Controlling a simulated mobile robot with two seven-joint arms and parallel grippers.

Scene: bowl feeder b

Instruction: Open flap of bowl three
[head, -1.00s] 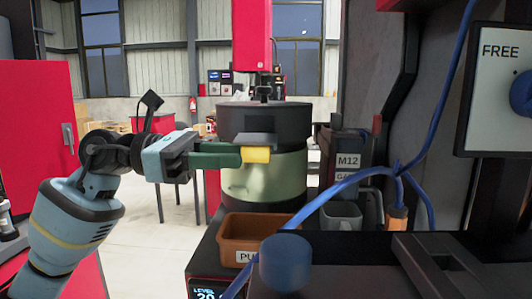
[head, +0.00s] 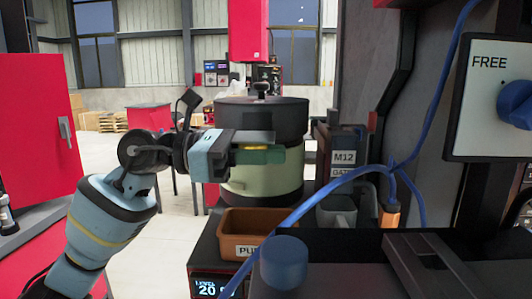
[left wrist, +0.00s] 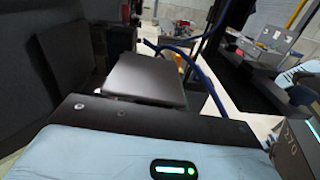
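A round bowl (head: 262,182) with a pale cream body and a wide dark lid (head: 290,120) stands at the centre of the head view. I can read no number on it. My left gripper (head: 258,150) reaches in from the left and overlaps the bowl's front just below the lid. A thin yellow edge and a green piece show at its fingers, in front of the bowl; I cannot tell whether the fingers touch a flap. In the left wrist view a flat grey plate (left wrist: 145,78) fills the middle, and the fingertips cannot be made out. My right gripper is not in view.
An orange-brown bin (head: 240,222) marked "PU..." sits below the bowl. A grey M12 box (head: 343,145) and a grey cup (head: 337,212) stand right of it. A blue cable (head: 318,200) crosses the front. A FREE panel with a blue knob (head: 515,100) is at right.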

